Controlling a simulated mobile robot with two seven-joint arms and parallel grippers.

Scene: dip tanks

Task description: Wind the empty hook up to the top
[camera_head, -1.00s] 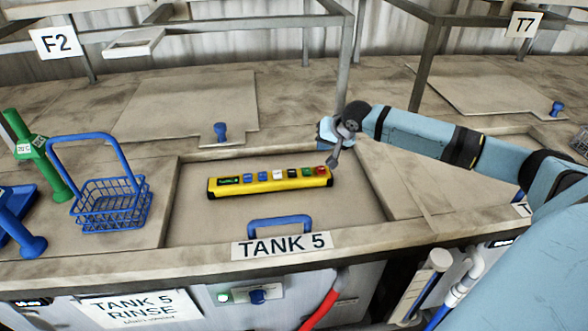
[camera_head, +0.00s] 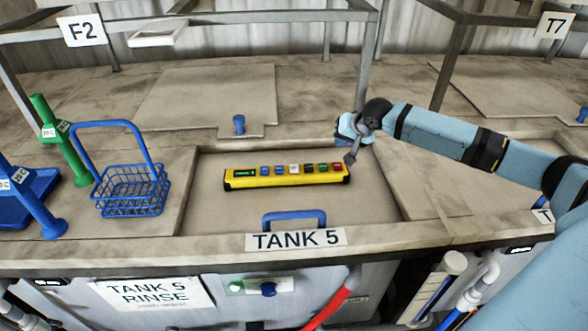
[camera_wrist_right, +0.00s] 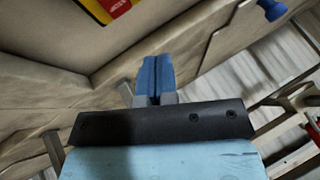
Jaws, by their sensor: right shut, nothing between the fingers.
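A yellow control pendant (camera_head: 287,183) with a small dark display and a row of coloured buttons lies on the recessed lid of tank 5. Its red button is at the right end. My right gripper (camera_head: 350,157) is shut and empty, just above and beside that right end; I cannot tell whether it touches. In the right wrist view its blue fingers (camera_wrist_right: 155,78) are together, and the pendant (camera_wrist_right: 107,9) shows only in part at the top left. No hook is in view. My left gripper is not in view.
A blue wire basket (camera_head: 131,190) stands left of the lid, with a green post (camera_head: 62,140) and a blue tray (camera_head: 25,195) beyond it. The lid has a blue handle (camera_head: 294,217). Metal frames (camera_head: 373,70) rise behind. A red hose (camera_head: 335,300) hangs in front.

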